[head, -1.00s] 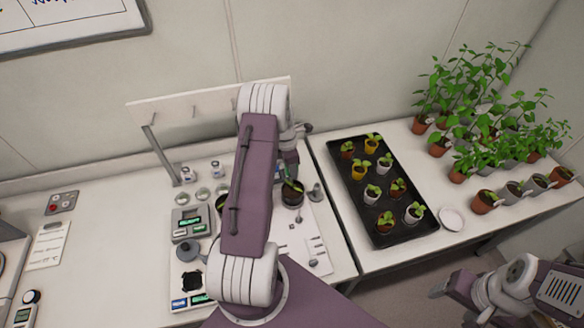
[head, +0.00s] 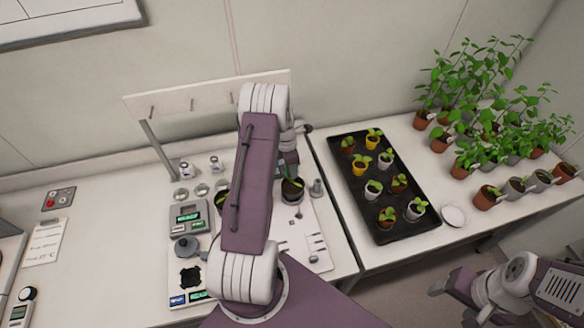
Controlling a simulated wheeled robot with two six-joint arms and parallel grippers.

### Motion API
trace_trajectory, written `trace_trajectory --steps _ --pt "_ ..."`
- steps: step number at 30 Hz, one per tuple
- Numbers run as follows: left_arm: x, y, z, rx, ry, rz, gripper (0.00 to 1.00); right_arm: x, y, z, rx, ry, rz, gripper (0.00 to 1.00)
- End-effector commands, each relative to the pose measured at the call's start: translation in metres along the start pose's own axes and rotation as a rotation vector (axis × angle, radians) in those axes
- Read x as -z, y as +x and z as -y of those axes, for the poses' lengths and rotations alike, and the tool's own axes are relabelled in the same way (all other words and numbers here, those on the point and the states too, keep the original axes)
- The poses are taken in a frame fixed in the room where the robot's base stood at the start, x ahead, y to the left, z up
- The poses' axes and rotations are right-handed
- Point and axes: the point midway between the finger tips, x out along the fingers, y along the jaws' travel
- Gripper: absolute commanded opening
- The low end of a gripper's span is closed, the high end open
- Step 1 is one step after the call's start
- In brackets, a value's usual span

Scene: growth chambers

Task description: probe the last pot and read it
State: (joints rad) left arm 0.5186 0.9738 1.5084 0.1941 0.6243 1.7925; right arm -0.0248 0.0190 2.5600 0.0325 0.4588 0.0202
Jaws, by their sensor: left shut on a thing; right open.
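My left arm crosses the middle of the head view. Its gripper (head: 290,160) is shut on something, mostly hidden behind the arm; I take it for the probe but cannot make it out. Just below the gripper stands a dark pot (head: 292,196) with soil and a green seedling. Whether a probe tip is in its soil cannot be seen. Another pot (head: 221,200) is partly hidden by the arm. A grey meter (head: 189,217) with a lit green display stands left of the arm, its digits too small to read. My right gripper (head: 440,287) is open and empty at the lower right.
A black tray (head: 345,195) of several seedling pots lies on the right bench, with a white saucer (head: 453,215) beside it. Taller potted plants (head: 485,120) crowd the back right. A rack with pegs (head: 205,95) stands behind the work area. The left bench has free room.

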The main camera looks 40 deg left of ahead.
Motion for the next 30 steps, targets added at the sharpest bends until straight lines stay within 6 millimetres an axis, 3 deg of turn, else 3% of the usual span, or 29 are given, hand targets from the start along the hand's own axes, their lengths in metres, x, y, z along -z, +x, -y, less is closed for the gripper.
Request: trace_trajectory --steps 9,23,24,26,30 --pt "0.001 0.0101 -0.0001 0.0 0.0 0.0 0.0 -0.0007 0.0069 -0.0001 0.0 0.0 0.0 0.67" --pt "0.001 0.0102 -0.0002 0.0 0.0 0.0 0.0 -0.0007 0.0066 -0.0001 0.0 0.0 0.0 0.67" --pt "0.001 0.0102 -0.0002 -0.001 0.0 0.0 0.37 -0.0007 0.0066 -0.0001 0.0 0.0 0.0 0.67" --pt "0.0011 0.0102 -0.0001 0.0 0.0 0.0 0.54 -0.0007 0.0066 -0.0001 0.0 0.0 0.0 0.67" --pt "0.0011 0.0102 -0.0001 0.0 0.0 0.0 0.54 -0.0007 0.0066 -0.0001 0.0 0.0 0.0 0.67"
